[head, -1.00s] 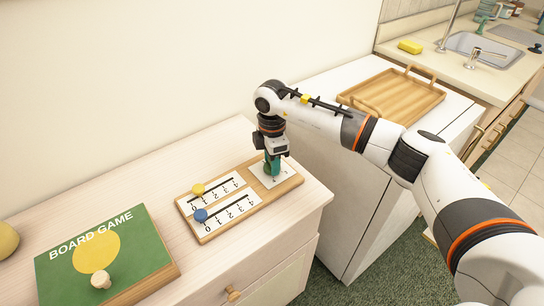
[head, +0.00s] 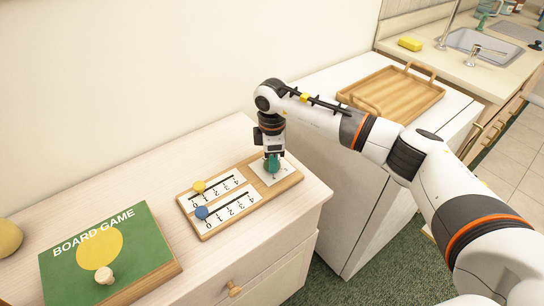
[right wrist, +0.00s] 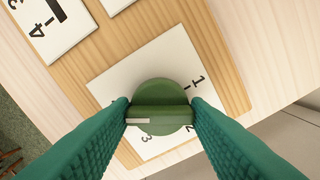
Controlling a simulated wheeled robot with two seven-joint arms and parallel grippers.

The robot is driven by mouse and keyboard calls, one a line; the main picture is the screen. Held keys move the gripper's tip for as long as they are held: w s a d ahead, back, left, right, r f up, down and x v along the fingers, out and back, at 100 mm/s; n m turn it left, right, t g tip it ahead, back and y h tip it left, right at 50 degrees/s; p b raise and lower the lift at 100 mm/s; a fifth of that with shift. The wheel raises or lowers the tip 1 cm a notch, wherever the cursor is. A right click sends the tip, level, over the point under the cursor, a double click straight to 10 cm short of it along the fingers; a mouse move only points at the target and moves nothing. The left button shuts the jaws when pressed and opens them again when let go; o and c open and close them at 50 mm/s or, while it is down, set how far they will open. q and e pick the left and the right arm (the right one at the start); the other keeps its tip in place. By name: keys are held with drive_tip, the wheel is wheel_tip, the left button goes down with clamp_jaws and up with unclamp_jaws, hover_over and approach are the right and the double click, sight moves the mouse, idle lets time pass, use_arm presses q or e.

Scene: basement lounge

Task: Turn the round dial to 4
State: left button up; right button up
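The green round dial (right wrist: 160,95) sits on a white numbered plate (right wrist: 122,82) at the right end of the wooden board (head: 209,236). My right gripper (right wrist: 160,108) points down over it, with a teal finger against each end of the dial's raised bar. The bar's white mark (right wrist: 138,120) is at its left end in the right wrist view, beside the left finger. The numbers 1, 2 and 3 show on the plate; the number by the mark is hidden behind the finger. In the head view the gripper (head: 272,164) covers most of the dial. My left gripper is out of view.
The board also carries two sliders, with a yellow knob (head: 199,187) and a blue knob (head: 202,212), both near 0. A green board game box (head: 135,245) lies left on the cabinet. A wooden tray (head: 392,93) sits on the white unit to the right.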

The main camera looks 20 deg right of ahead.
drive_tip(key=o, duration=0.4)
wheel_tip(320, 180, up, 12)
drive_tip(key=shift+r+b, duration=0.1)
drive_tip(key=shift+b, duration=0.7)
